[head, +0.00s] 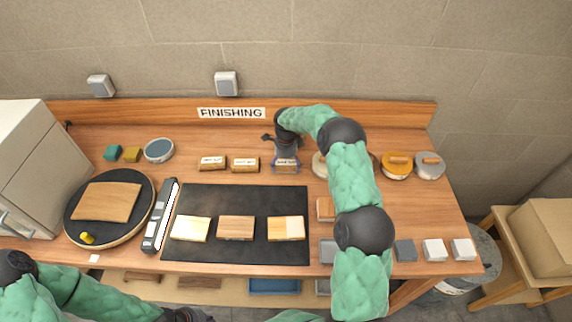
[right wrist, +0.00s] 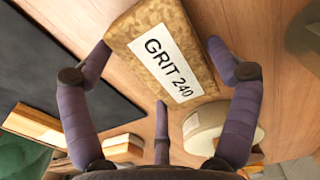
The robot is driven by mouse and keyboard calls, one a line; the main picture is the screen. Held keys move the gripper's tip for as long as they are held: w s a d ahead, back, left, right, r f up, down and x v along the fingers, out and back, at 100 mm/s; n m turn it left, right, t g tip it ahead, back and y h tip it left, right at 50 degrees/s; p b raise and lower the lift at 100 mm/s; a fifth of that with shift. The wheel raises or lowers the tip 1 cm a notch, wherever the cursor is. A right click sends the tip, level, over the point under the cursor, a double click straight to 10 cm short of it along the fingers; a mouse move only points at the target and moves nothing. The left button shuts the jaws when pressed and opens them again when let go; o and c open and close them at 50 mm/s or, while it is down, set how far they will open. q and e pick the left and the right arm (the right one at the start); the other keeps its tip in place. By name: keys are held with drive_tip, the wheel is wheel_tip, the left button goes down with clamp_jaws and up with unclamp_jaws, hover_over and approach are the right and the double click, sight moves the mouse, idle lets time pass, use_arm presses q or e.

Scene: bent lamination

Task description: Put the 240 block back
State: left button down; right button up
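The 240 block (head: 286,165) is a tan sanding block with a white "GRIT 240" label. It is at the right end of a row of labelled blocks at the back of the bench. In the right wrist view the block (right wrist: 165,50) fills the top centre, tilted in the picture, with its label facing me. My right gripper (head: 286,160) is over it from above. Its fingers (right wrist: 160,60) are on both sides of the block, close to its edges; whether they press on it is unclear. My left gripper (head: 190,315) is at the bottom edge, mostly cut off.
Two more labelled blocks, one at the far left (head: 211,163) and one in the middle (head: 245,165), stand left of it. A black mat (head: 250,200) bears several wooden pieces. Round tins (head: 396,166) stand to the right, behind my right arm. A "FINISHING" sign (head: 231,113) is behind.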

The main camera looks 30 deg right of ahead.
sight(286, 165)
drive_tip(key=shift+r, duration=0.1)
idle(0.3)
wheel_tip(286, 165, up, 12)
drive_tip(key=shift+p, duration=0.45)
